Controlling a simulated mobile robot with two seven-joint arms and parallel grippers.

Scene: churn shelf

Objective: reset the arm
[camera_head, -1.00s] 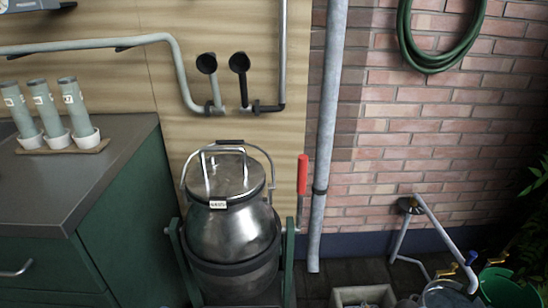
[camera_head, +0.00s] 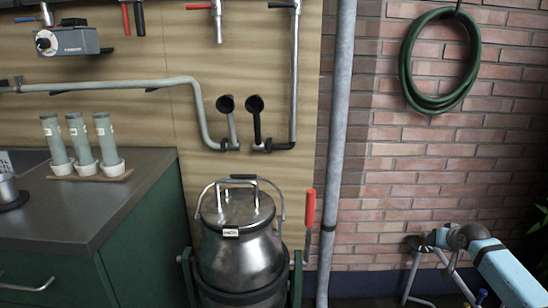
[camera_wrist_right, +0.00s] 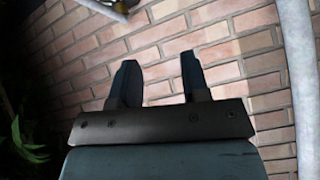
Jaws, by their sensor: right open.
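My right gripper (camera_wrist_right: 160,62) shows in the right wrist view with its two dark fingers well apart. It is open, with nothing between the fingers, in front of the brick wall. My right arm (camera_head: 506,272), with a light blue link and a dark joint, comes in at the lower right of the head view. I cannot make out the right fingers there. My left gripper is in neither current view.
A steel churn (camera_head: 240,245) stands in a green cradle beside a red-handled lever (camera_head: 309,210). Left is a green cabinet with a grey worktop (camera_head: 105,206) and several tubes in white cups (camera_head: 82,143). A green hose (camera_head: 408,75) hangs on the brick wall (camera_head: 395,165).

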